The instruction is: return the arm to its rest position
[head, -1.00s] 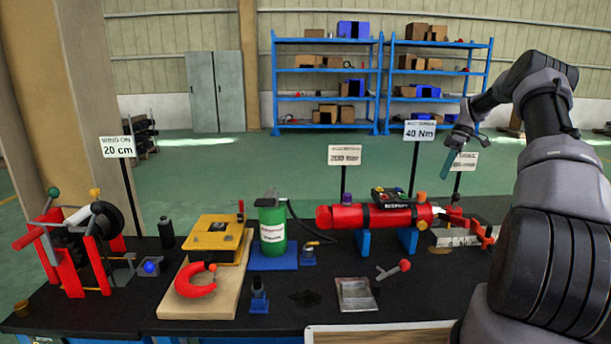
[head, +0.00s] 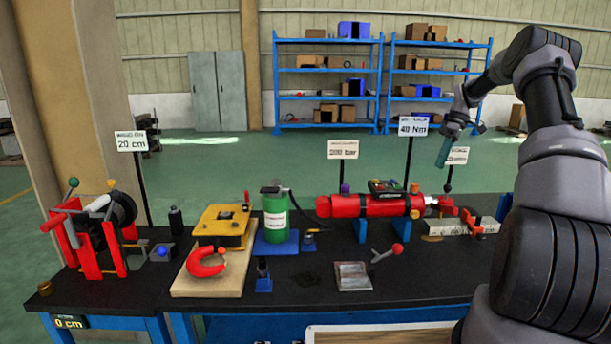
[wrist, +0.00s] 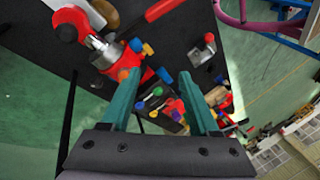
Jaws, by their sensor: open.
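My gripper (head: 443,152) hangs in the air at the upper right in the head view, above and behind the right part of the bench, with its teal fingers pointing down. In the wrist view the two teal fingers of my gripper (wrist: 163,103) stand apart with nothing between them. My arm (head: 545,130) rises on the right side of the head view, bent at a high elbow, and hides part of the bench's right end. The black bench top (head: 330,260) lies below the gripper.
A red cylinder (head: 360,206) on blue supports lies near the gripper. Upright signs such as the 40 Nm sign (head: 413,126) stand beside it. A green canister (head: 276,215), a yellow box (head: 222,224) and a red winch (head: 95,235) stand further left. Blue shelves (head: 330,80) are far behind.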

